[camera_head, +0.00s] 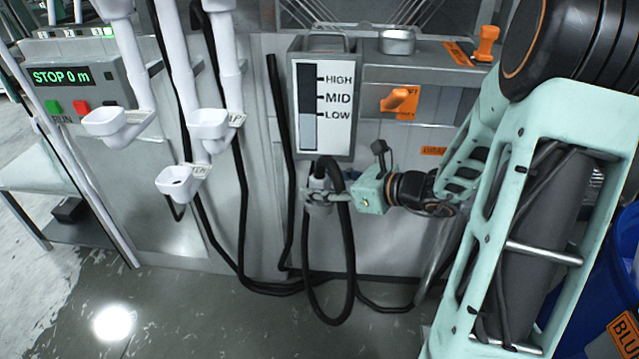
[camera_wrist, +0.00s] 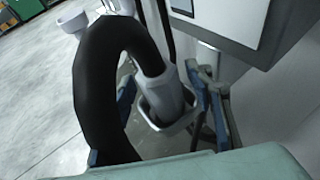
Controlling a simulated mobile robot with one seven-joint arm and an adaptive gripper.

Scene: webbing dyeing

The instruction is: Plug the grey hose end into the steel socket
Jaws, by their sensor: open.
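The grey hose end (camera_wrist: 164,98) is on a curved black hose (camera_wrist: 92,90) in the wrist view. It points down into a square grey cup (camera_wrist: 178,138); I cannot tell whether this cup is the steel socket. My gripper (camera_wrist: 163,82) is open, with one blue-grey finger on each side of the hose end and cup. Any contact is unclear. In the head view my gripper (camera_head: 322,195) is below the level gauge, at the top of the black hose loop (camera_head: 349,265), and partly hides the hose end. I cannot make out a steel socket for certain.
The level gauge (camera_head: 323,100) marked HIGH, MID, LOW hangs just above. White cups on pipes (camera_head: 178,183) stand to the left. An orange handle (camera_head: 399,100) sticks out at right of the gauge. A blue bin (camera_head: 606,270) is at far right. Black hoses cross the panel's foot.

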